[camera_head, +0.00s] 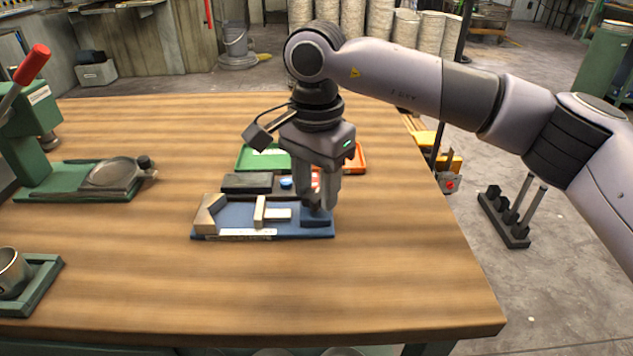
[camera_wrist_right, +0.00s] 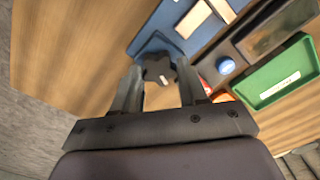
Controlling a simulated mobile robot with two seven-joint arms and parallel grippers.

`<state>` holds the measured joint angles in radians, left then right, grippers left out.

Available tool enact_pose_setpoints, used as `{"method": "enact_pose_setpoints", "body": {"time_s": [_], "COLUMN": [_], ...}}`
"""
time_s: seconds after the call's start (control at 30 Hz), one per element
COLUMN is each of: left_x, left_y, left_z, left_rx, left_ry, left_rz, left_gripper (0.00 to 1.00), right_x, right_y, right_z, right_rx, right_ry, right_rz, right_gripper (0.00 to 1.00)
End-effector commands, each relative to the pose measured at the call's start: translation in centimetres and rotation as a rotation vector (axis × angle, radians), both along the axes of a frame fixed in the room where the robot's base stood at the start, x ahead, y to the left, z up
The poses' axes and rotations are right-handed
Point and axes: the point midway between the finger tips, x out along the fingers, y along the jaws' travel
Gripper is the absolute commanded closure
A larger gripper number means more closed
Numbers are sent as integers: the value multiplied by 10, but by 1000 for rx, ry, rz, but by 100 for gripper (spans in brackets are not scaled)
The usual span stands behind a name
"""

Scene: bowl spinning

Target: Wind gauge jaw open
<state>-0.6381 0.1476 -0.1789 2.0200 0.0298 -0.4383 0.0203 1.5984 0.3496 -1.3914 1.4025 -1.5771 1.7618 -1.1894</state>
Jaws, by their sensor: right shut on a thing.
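The gauge has a blue base (camera_head: 240,216) near the middle of the table. An angled metal block (camera_head: 208,215) stands at its left end. A pale upright jaw (camera_head: 260,212) with a short bar behind it stands apart from that block, with bare blue base between them. My right gripper (camera_head: 318,204) points down at the gauge's right end. In the right wrist view, its fingers (camera_wrist_right: 158,82) are shut on a dark lobed knob (camera_wrist_right: 157,68). The gripper largely hides the knob in the head view. My left gripper is not in view.
Behind the gauge lie a dark block (camera_head: 247,183) with a blue button (camera_head: 286,183), a green tray (camera_head: 250,159) and an orange tray (camera_head: 358,158). A green press (camera_head: 35,130) stands at the left, and a metal cup (camera_head: 12,272) at front left. The front table is clear.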

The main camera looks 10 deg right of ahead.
Motion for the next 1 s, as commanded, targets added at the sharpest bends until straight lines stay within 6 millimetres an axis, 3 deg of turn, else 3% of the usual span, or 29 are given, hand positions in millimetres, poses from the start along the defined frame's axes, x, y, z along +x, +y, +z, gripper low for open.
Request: {"method": "enact_pose_setpoints", "body": {"time_s": [0.5, 1.0], "left_x": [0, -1], "left_y": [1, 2], "left_z": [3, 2], "left_rx": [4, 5], "left_ry": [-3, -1], "left_rz": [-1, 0], "left_gripper": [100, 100], "right_x": [1, 1], "right_y": [1, 1], "right_z": [1, 1], "right_rx": [3, 3], "right_ry": [-1, -1], "right_rz": [338, 401], "right_gripper": [88, 88]}}
